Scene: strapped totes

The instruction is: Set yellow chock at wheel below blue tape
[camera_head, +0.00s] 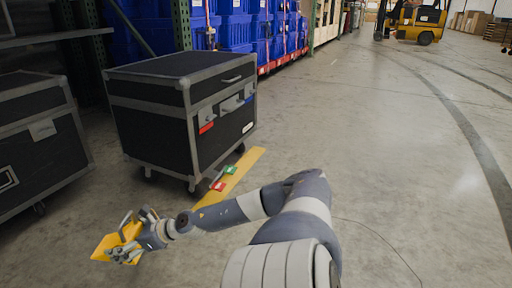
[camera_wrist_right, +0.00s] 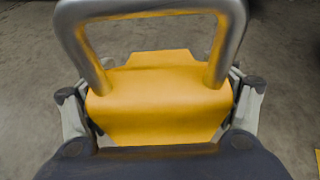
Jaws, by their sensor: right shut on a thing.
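The yellow chock (camera_head: 104,247) with a grey metal handle is in my right gripper (camera_head: 130,248), at the lower left of the head view. In the right wrist view the chock (camera_wrist_right: 160,98) fills the middle, with fingers at both sides. A black case (camera_head: 182,115) on wheels stands behind it. Its front-right face has a red tape (camera_head: 206,127) at left and a blue tape (camera_head: 249,98) at right. A wheel (camera_head: 240,148) is at the corner below the blue tape; another wheel (camera_head: 191,187) is below the red side. The chock is apart from both. My left gripper is out of view.
A yellow floor strip (camera_head: 248,161) runs beside the case, with a small red piece (camera_head: 218,186) and green piece (camera_head: 230,170) on it. Another black case (camera_head: 38,140) stands at left. Blue totes (camera_head: 237,32) fill racks behind. The floor at right is clear; a forklift (camera_head: 415,22) is far off.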

